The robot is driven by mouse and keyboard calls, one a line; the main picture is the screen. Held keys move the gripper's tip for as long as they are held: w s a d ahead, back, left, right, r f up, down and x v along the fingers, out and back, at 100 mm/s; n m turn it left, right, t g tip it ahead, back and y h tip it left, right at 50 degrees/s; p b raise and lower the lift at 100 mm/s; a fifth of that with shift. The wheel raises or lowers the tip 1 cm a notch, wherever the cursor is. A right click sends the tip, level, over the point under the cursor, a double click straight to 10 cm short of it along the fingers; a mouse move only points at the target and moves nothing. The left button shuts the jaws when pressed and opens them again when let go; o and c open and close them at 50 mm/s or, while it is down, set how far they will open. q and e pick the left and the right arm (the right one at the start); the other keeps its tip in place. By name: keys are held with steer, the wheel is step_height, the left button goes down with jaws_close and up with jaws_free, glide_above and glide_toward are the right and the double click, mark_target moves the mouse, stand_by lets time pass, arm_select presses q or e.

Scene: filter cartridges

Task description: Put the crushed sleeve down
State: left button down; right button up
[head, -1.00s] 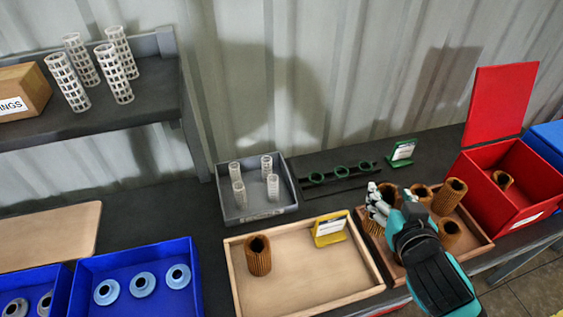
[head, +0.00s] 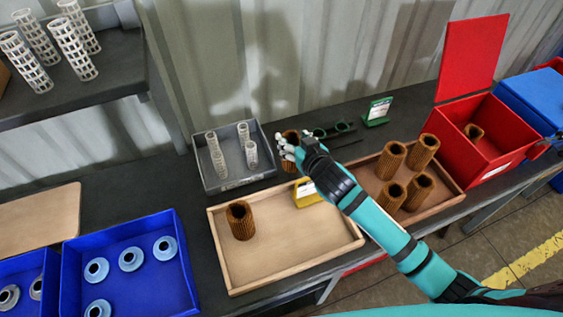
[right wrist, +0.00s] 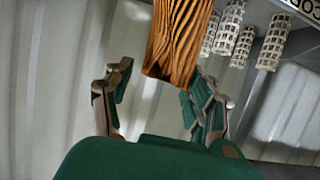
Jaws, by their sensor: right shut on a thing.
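My right gripper (head: 285,149) is shut on a brown pleated sleeve (head: 290,136), beyond the light wooden tray and next to the green ring stand. The fingers hide part of the sleeve. In the right wrist view the sleeve (right wrist: 178,45) sits between the two fingers (right wrist: 160,100), its pleats wavy and uneven and its upper part cut off by the frame. I cannot tell whether its base touches anything. Another brown sleeve (head: 241,222) stands upright in the light wooden tray (head: 290,262), which has a yellow sign (head: 308,193).
A grey bin (head: 206,182) with white mesh cores is just left of the held sleeve. A darker wooden tray (head: 440,207) with several sleeves is to the right. A red open box (head: 506,150) holds one sleeve. The green ring stand (head: 345,128) and green sign (head: 377,112) stand behind.

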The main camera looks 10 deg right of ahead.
steer(key=shift+f, duration=2.7)
steer(key=shift+f, duration=0.2)
steer(key=o, duration=1.1)
